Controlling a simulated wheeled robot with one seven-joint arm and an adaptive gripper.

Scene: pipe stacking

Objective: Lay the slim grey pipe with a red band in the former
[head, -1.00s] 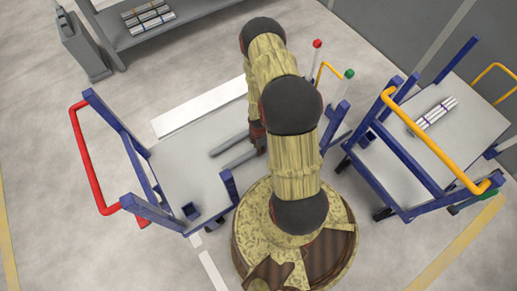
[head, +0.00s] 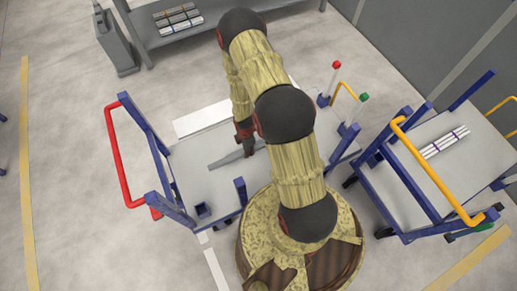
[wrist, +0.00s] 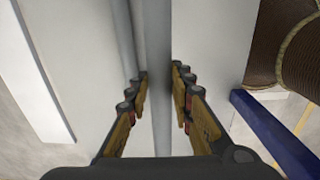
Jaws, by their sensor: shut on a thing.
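My gripper (head: 246,147) is low over the grey deck (head: 195,172) of the trolley with the red handle. In the wrist view my gripper (wrist: 160,76) is shut on a long grey pipe (wrist: 160,130), which runs between the fingers. The held pipe (head: 226,162) sticks out to the left of the gripper in the head view. A second, lighter grey pipe (wrist: 127,45) lies close along its left in the wrist view. I see no red band on either; part is hidden by the fingers and arm. I cannot tell whether the held pipe touches the deck.
Blue posts (head: 241,190) stand along the trolley's edges. A second trolley with a yellow handle (head: 430,170) is at the right, bearing several banded pipes (head: 444,142). A grey bench (head: 215,14) at the back holds more pipes. Open floor (head: 75,200) lies left.

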